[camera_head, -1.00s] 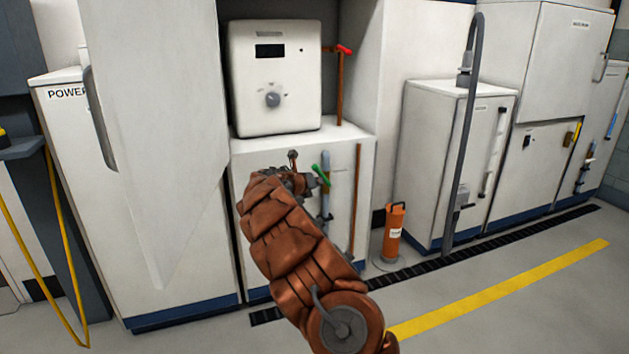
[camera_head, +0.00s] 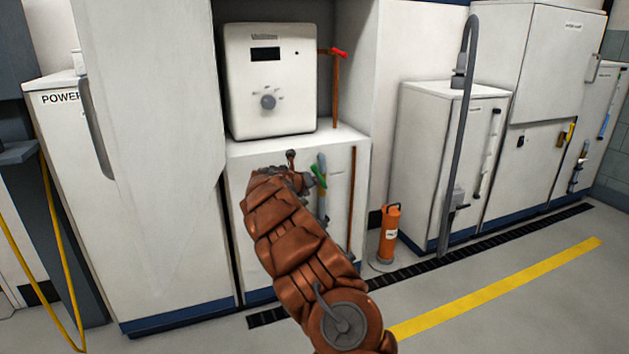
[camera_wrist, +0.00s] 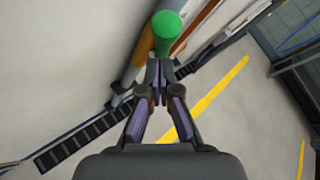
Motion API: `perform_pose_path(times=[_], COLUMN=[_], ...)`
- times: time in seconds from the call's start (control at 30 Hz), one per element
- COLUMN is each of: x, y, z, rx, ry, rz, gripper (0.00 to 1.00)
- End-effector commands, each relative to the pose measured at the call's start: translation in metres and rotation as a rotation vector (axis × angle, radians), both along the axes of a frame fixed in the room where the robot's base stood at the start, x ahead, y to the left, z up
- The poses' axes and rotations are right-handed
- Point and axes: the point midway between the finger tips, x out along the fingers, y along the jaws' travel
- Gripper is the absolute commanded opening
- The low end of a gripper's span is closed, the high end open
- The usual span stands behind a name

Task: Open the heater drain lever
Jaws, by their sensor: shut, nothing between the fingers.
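The heater (camera_head: 273,78) is a white box with a dark display and a round knob, standing in a recess. Below it, a green lever (camera_head: 319,176) sits on a grey-blue vertical pipe (camera_head: 322,205) at the front of a white cabinet. My gripper (camera_head: 304,182) is beside the green lever, just left of it, and partly hidden by my arm. In the wrist view my gripper (camera_wrist: 159,74) is shut and empty, and the rounded green lever end (camera_wrist: 166,29) shows just beyond the fingertips. I cannot tell whether they touch.
A red lever (camera_head: 339,54) tops a copper pipe right of the heater. A second copper pipe (camera_head: 351,200) runs down the cabinet. An orange cylinder (camera_head: 389,233) stands on the floor beside a drain grate (camera_head: 432,266). Floor around the yellow line (camera_head: 500,285) is clear.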

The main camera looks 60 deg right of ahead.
Motion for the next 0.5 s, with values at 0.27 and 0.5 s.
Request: perform_pose_path(times=[0.27,0.5], x=[-0.001,-0.005], y=[-0.003,-0.007], z=[0.013,0.017], rx=[0.062,0.132], ry=[-0.042,-0.085], rz=[0.001,-0.001], gripper=[0.00,0.00])
